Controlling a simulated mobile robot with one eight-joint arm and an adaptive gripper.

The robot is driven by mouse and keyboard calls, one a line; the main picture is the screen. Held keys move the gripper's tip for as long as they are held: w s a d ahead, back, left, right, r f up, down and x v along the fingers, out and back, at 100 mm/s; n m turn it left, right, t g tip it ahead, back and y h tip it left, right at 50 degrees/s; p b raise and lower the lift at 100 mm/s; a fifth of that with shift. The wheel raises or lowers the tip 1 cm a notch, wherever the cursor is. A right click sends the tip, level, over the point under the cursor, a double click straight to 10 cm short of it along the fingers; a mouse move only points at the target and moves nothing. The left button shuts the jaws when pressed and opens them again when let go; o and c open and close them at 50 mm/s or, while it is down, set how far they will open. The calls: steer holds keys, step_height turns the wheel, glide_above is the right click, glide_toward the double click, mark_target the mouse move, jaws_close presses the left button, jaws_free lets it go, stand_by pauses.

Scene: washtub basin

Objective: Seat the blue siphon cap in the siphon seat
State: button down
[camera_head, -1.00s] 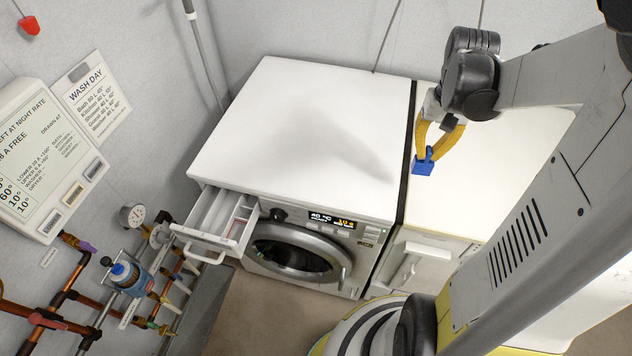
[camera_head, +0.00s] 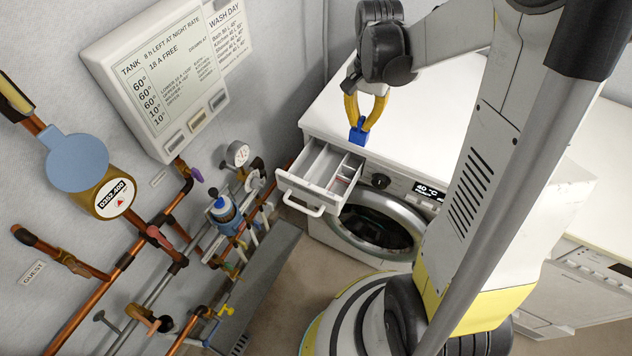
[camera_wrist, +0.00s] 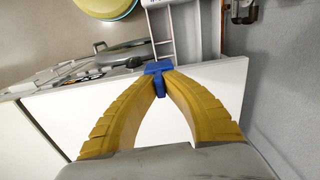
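The blue siphon cap (camera_head: 357,133) is a small block held between the yellow fingertips of my gripper (camera_head: 359,121). It also shows at the fingertips in the wrist view (camera_wrist: 158,68). My gripper is shut on it near the washer's front top edge, just beyond the open detergent drawer in the head view. The drawer (camera_head: 303,188) is pulled out, with light grey compartments and a small reddish part inside. It shows in part behind the cap in the wrist view (camera_wrist: 187,38). I cannot make out the siphon seat itself.
The washing machine (camera_head: 410,206) stands below my gripper, its white top clear. A tank panel (camera_head: 165,80) hangs above.

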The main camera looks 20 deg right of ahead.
steer(key=shift+w+a+f+b, duration=0.3)
steer(key=shift+w+a+f, duration=0.1)
steer(key=shift+a+f, duration=0.35)
steer(key=b, duration=0.5)
glide_above(348, 167)
steer(key=s, duration=0.2)
step_height(348, 167, down, 12)
steer(key=f, duration=0.1)
steer(key=f+b, duration=0.1)
steer(key=f, duration=0.1)
steer(key=a+f, duration=0.1)
steer(key=f, duration=0.1)
steer(key=shift+w+b, duration=0.25)
steer(key=shift+b, duration=0.05)
steer(key=shift+r, duration=0.1)
steer(key=c, duration=2)
jaws_free()
steer(key=shift+f, duration=0.2)
steer(key=o, duration=0.4)
steer(key=shift+r, duration=0.1)
